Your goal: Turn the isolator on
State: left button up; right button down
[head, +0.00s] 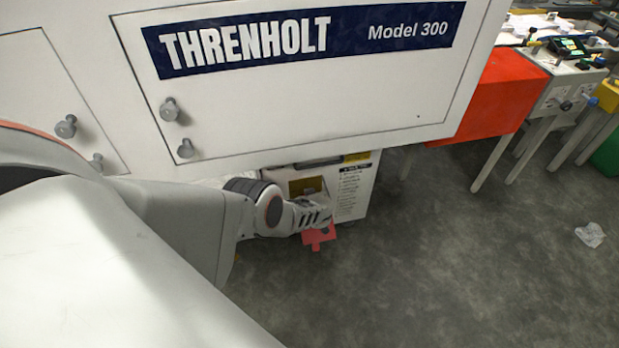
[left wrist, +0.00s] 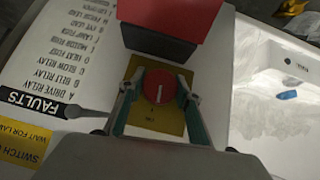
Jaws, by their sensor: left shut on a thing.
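The isolator is a round red knob (left wrist: 160,87) with a white mark, on a yellow plate (left wrist: 158,122) in the left wrist view. The mark runs nearly up and down in that picture. My left gripper (left wrist: 159,98) has one finger on each side of the knob and is shut on it. In the head view my left gripper (head: 318,216) is low at the front of the white cabinet (head: 355,192), and it hides the knob there. My right gripper is in neither view.
A red block (left wrist: 170,25) juts out close beside the plate. A printed fault list (left wrist: 75,45) is on the panel. The large THRENHOLT housing (head: 300,110) overhangs the cabinet. An orange-red box (head: 500,95) stands to the right; open floor (head: 460,260) lies in front.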

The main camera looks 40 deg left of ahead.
pick_arm(q)
jog(key=shift+w+a+r+y, duration=0.15)
jog(key=shift+a+y, duration=0.05)
jog(key=shift+y, duration=0.1)
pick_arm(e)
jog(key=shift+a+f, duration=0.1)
pick_arm(q)
jog(key=shift+g, duration=0.3)
jog(key=shift+r+m, duration=0.1)
jog(key=shift+m, duration=0.2)
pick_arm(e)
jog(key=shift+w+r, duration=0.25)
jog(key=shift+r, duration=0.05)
pick_arm(q)
jog(key=o, duration=1.1)
jog(key=shift+d+b, duration=0.1)
jog(key=shift+b, duration=0.2)
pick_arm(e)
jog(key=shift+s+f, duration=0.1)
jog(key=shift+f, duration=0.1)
pick_arm(q)
jog(key=shift+d+f, duration=0.1)
jog(key=shift+f, duration=0.1)
